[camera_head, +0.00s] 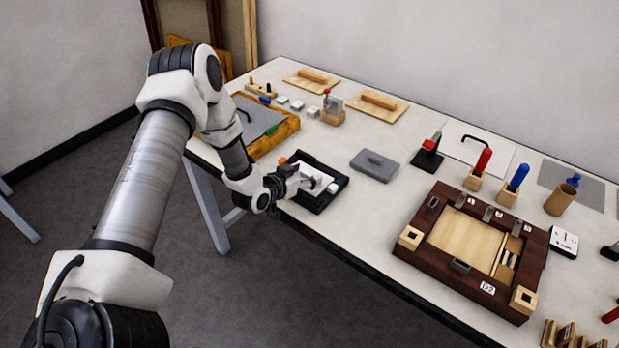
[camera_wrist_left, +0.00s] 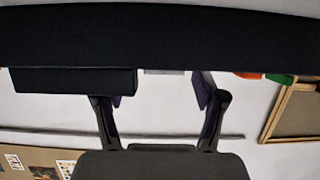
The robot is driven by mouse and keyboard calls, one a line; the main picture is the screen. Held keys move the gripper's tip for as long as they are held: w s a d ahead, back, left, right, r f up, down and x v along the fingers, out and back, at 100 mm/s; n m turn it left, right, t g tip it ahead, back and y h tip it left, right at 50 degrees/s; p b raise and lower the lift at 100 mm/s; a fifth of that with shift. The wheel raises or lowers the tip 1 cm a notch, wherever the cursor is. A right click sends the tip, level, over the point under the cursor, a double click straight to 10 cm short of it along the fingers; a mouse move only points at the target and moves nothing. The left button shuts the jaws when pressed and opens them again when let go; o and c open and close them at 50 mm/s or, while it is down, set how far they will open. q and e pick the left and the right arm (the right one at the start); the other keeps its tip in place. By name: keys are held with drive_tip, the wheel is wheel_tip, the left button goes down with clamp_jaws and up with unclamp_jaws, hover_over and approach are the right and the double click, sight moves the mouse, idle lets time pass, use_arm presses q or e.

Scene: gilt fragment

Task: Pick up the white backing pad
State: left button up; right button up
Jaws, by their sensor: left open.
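The white backing pad (camera_head: 321,178) appears to be the pale flat piece in the small black tray (camera_head: 322,160) near the table's front edge. A small white rounded piece (camera_head: 333,188) shows at its right end; I cannot tell whether it is part of the pad. My left gripper (camera_head: 308,183) is open at the tray, beside or over the pad, and partly hides it. Contact cannot be told. In the left wrist view my left gripper (camera_wrist_left: 160,92) has its fingers spread, with nothing clearly between them. My right gripper is not in view.
A grey lidded block (camera_head: 375,164) lies just right of the tray. A dark wooden frame fixture (camera_head: 408,262) stands farther right. A wooden-framed panel (camera_head: 285,138) lies behind my left wrist. Bare table (camera_head: 350,220) shows between tray and fixture.

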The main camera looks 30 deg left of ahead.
use_arm(q)
drive_tip(key=shift+s+a, duration=0.3)
drive_tip(key=shift+a, duration=0.05)
drive_tip(key=c, duration=1.1)
drive_tip(key=shift+d, duration=0.2)
drive_tip(key=shift+c, duration=0.2)
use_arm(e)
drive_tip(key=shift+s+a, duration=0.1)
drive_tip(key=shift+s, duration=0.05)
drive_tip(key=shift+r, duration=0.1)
